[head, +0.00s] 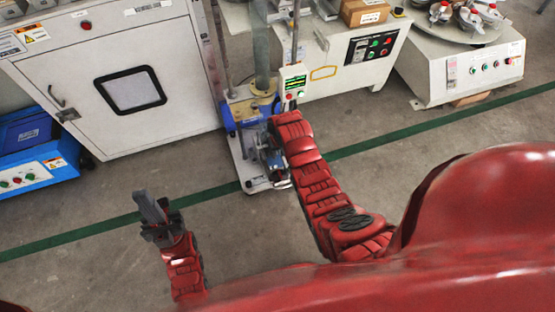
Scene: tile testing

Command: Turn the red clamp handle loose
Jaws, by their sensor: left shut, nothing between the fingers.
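A small test machine (231,108) with a white base, blue parts and a clear vertical tube stands on the floor in the middle of the head view. My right arm reaches to the machine's right side, and my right gripper (270,158) is at the machine's lower front, dark and too small to read. Whether it touches or holds anything is unclear. My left gripper (149,207) is shut and empty, over bare floor to the left, apart from the machine.
A white cabinet (185,75) with a small window stands behind left, with a blue box unit (35,155) beside it. White machines with control panels (375,47) (485,66) stand at the back right. A green line (400,132) crosses the grey floor, which is clear in front.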

